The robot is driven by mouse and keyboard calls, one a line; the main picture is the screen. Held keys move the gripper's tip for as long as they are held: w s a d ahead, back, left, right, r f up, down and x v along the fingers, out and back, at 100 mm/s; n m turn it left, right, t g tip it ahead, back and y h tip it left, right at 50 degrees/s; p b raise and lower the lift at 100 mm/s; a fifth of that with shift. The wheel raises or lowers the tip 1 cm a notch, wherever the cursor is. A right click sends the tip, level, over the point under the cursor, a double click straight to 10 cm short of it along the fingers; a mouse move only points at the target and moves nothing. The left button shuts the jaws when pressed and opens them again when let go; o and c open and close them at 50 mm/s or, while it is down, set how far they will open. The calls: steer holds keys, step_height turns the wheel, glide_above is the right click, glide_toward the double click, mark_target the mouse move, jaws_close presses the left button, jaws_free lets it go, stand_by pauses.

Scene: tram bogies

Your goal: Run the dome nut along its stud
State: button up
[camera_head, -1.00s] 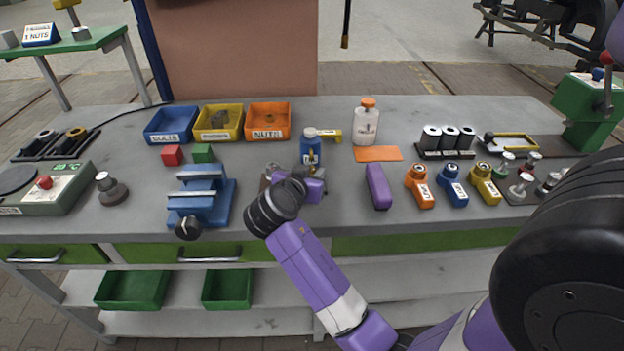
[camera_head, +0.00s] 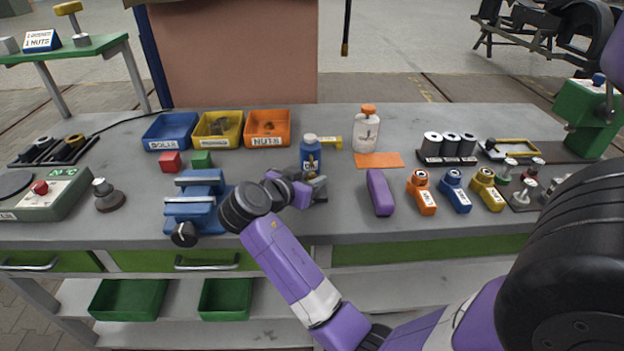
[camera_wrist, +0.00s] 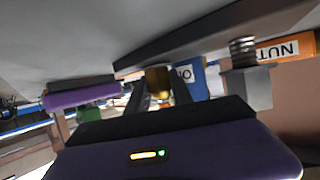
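The brass-coloured dome nut (camera_wrist: 158,82) shows in the wrist view, which is upside down. It sits at a long dark plate; its stud is hidden. My gripper (camera_wrist: 159,84) has one dark finger on each side of the nut. The gaps are too small to tell whether the fingers touch it. In the head view my gripper (camera_head: 308,190) is low over the bench, just in front of the blue oil bottle, and the nut is hidden there.
A bare threaded stud (camera_wrist: 243,50) with a grey hexagonal block (camera_wrist: 250,87) stands close beside the gripper. The blue bottle (camera_head: 311,157) is just behind. A blue vise (camera_head: 195,205) stands left, a purple block (camera_head: 379,192) right. Bench is clear in front of the purple block.

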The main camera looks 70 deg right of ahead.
steer(key=o, duration=0.4)
steer(key=shift+o, duration=0.2)
steer(key=shift+b+v, duration=0.35)
steer(key=shift+v, duration=3.55)
